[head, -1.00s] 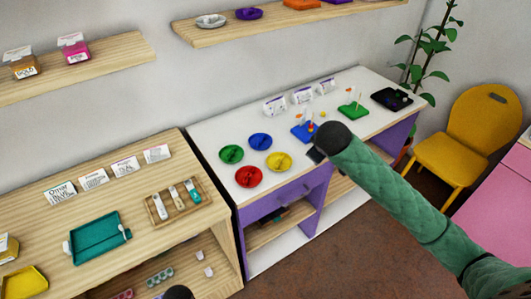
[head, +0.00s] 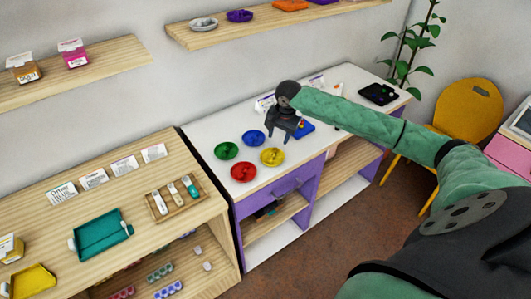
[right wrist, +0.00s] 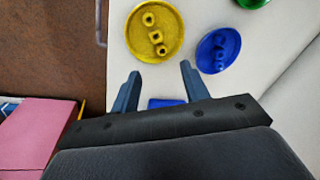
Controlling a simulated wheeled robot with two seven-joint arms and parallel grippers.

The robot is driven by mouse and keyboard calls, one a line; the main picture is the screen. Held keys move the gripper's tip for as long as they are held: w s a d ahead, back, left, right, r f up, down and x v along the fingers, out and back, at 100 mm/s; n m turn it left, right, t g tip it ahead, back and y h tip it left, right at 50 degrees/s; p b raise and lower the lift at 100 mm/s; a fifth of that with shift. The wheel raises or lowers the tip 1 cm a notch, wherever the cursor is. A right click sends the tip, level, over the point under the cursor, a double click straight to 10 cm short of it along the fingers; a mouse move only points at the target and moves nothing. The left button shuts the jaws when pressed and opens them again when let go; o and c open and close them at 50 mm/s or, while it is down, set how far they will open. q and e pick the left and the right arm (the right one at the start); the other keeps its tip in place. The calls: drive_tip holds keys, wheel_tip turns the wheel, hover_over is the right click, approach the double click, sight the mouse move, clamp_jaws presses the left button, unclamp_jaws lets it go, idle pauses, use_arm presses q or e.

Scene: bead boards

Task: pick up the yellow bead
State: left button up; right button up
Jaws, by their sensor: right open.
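Yellow beads (right wrist: 156,37) lie in a round yellow dish (right wrist: 170,51) near the top of the right wrist view. In the head view the yellow dish (head: 281,158) sits near the front of the white table, and single beads are too small to make out. My right gripper (head: 286,135) hangs over the table behind and slightly right of that dish. In the right wrist view its two fingers (right wrist: 160,73) are apart and empty, short of the dish. A blue board (head: 304,130) is partly hidden by the gripper. My left gripper is out of view.
A blue dish (head: 253,137), a green dish (head: 226,152) and a red dish (head: 243,172) stand close to the yellow one. A black tray (head: 379,94) lies at the table's right. White cards (head: 264,103) stand behind my gripper.

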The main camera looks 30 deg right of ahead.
sight(275, 151)
drive_tip(key=shift+w+a+f+m+p, duration=0.15)
drive_tip(key=shift+f+m+p, duration=0.2)
drive_tip(key=shift+f+m, duration=0.4)
drive_tip(key=shift+w+f+m+p, duration=0.15)
drive_tip(key=shift+f+m+p, duration=0.25)
drive_tip(key=shift+m, duration=0.45)
drive_tip(key=f, duration=0.1)
drive_tip(key=f+p, duration=0.2)
drive_tip(key=shift+w+f, duration=0.3)
drive_tip(key=shift+f, duration=0.1)
drive_tip(key=shift+w+f+p, duration=0.1)
drive_tip(key=shift+f+p, duration=0.3)
drive_tip(key=shift+f, duration=0.35)
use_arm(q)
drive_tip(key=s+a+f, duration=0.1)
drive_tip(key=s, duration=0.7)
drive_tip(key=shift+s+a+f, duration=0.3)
use_arm(e)
drive_tip(key=shift+a, duration=0.1)
